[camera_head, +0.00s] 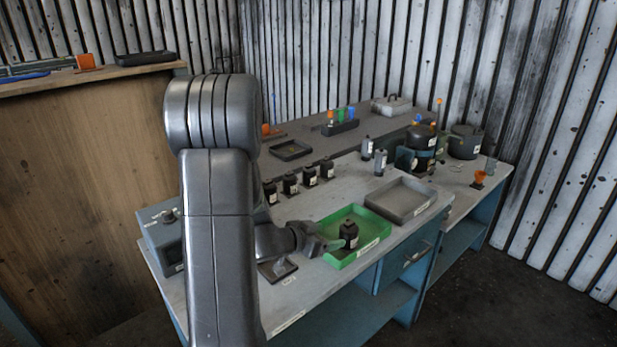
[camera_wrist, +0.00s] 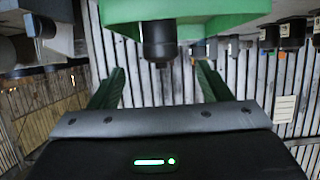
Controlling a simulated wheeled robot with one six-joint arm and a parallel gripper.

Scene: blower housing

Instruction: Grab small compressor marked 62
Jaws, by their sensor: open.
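A small black compressor (camera_head: 348,233) with a pale label stands upright in the green tray (camera_head: 337,261) at the front of the bench. The number on its label is too small to read. My gripper (camera_head: 331,244) reaches in from the left at the tray's left side, close to this compressor. In the wrist view, which looks upside down, the dark compressor (camera_wrist: 158,42) shows ahead, between the directions of the two green fingers of my gripper (camera_wrist: 158,82). The fingers are apart, with nothing between them. The green tray (camera_wrist: 225,12) fills the top of that view.
Several similar black units (camera_head: 310,177) stand in a row behind the tray. An empty grey tray (camera_head: 400,201) lies to the right. Two grey bottles (camera_head: 380,163) stand behind it. A grey box (camera_head: 160,235) is at the bench's left end. Large black tanks (camera_head: 421,140) stand farther right.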

